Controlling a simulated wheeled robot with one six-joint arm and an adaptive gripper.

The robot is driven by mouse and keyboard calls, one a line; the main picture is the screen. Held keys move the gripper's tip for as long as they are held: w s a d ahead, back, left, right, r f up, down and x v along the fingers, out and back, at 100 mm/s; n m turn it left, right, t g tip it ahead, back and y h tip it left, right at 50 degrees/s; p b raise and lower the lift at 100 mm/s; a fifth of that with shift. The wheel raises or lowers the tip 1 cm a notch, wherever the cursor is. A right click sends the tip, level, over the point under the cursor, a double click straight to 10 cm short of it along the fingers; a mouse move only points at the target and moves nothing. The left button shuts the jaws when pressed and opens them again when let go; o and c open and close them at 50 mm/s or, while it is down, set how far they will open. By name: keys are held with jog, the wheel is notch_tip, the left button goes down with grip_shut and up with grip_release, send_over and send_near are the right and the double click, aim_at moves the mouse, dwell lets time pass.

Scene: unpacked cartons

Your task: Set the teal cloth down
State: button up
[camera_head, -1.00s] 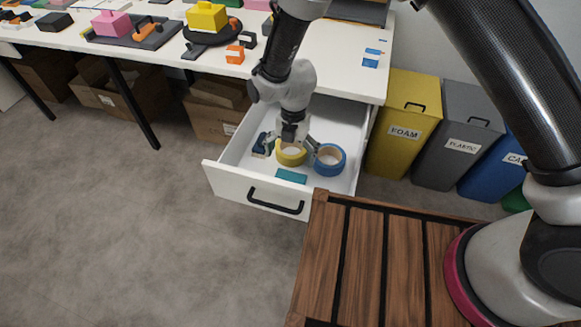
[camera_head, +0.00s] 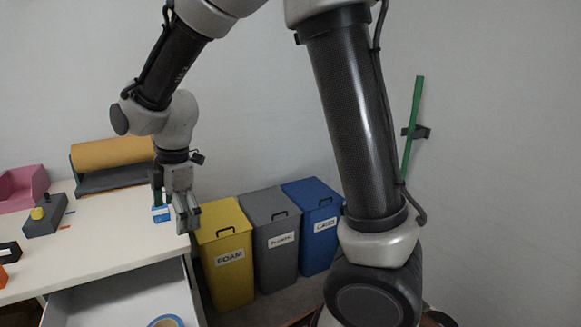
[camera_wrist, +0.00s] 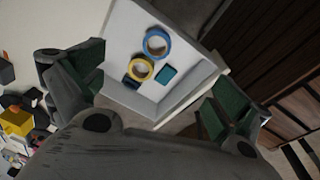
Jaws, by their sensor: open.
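The teal cloth (camera_wrist: 165,74) shows in the wrist view as a small flat teal rectangle on the floor of the open white drawer (camera_wrist: 193,92), beside the yellow and blue tape rolls. It is out of view in the head view. My gripper (camera_head: 187,213) hangs at the right end of the white table in the head view, near the blue items. Its fingers (camera_wrist: 150,82) are spread wide in the wrist view with nothing between them, well above and away from the drawer.
A yellow tape roll (camera_wrist: 141,69), a blue tape roll (camera_wrist: 156,43) and a dark blue item (camera_wrist: 131,82) lie in the drawer. Blue items (camera_head: 160,214) sit on the tabletop (camera_head: 110,232). Yellow (camera_head: 226,255), grey (camera_head: 270,235) and blue (camera_head: 314,220) bins stand right of the table.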

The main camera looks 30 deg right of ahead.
jog(key=s+d+r+m+t, duration=0.1)
jog(key=s+d+r+m, duration=0.3)
jog(key=d+r+m, duration=0.6)
jog(key=s+d+r+m+t+h, duration=0.1)
jog(key=s+d+r+m+t, duration=0.1)
jog(key=s+d+m, duration=0.8)
jog(key=s+d, duration=0.5)
jog(key=d, duration=0.2)
jog(key=shift+s+r+m+t, duration=0.2)
jog(key=shift+r+m+t, duration=0.1)
jog(key=shift+r, duration=0.05)
jog(key=shift+d, duration=0.1)
